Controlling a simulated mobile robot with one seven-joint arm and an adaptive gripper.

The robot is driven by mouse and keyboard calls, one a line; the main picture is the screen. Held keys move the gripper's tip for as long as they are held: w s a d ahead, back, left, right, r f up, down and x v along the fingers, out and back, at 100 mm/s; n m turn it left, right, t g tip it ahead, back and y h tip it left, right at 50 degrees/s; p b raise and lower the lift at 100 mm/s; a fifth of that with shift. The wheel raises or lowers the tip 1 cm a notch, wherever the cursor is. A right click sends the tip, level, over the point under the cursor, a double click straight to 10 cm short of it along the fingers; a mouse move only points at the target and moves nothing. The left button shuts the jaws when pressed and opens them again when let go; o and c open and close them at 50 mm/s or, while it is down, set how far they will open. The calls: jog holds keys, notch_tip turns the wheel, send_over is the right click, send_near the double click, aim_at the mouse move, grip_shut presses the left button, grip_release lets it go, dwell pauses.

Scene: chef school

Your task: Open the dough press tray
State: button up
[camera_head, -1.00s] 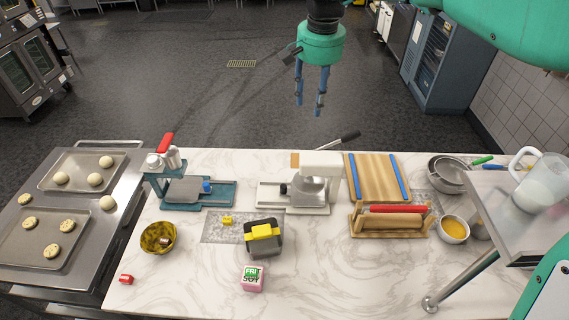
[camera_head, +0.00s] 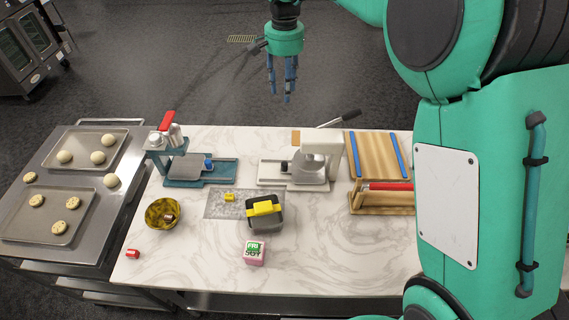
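Two presses stand on the marble table. The left press (camera_head: 187,168) is teal with a red lever, and its flat grey plate has a blue knob at the right end. The middle press (camera_head: 315,160) is white and grey with a long black-handled lever, and a dark knob shows on its left side. I cannot tell from the picture which is the dough press, or whether either tray is open. My gripper (camera_head: 283,85) hangs behind the table's far edge, fingers down, apart and empty. It is clear of both presses.
A yellow patterned bowl (camera_head: 163,213), a dark box with a yellow handle (camera_head: 264,213) and a pink-green box (camera_head: 254,253) stand in front. A wooden frame (camera_head: 376,150) stands right. My arm hides the table's right end. Dough trays (camera_head: 50,214) lie left.

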send_over(285, 163)
notch_tip(285, 163, down, 22)
jog(key=shift+a+f, duration=0.1)
jog(key=shift+f, duration=0.05)
notch_tip(285, 163, down, 14)
jog(key=shift+r+b, duration=0.2)
jog(key=shift+b, duration=0.15)
dwell(0.4)
grip_shut()
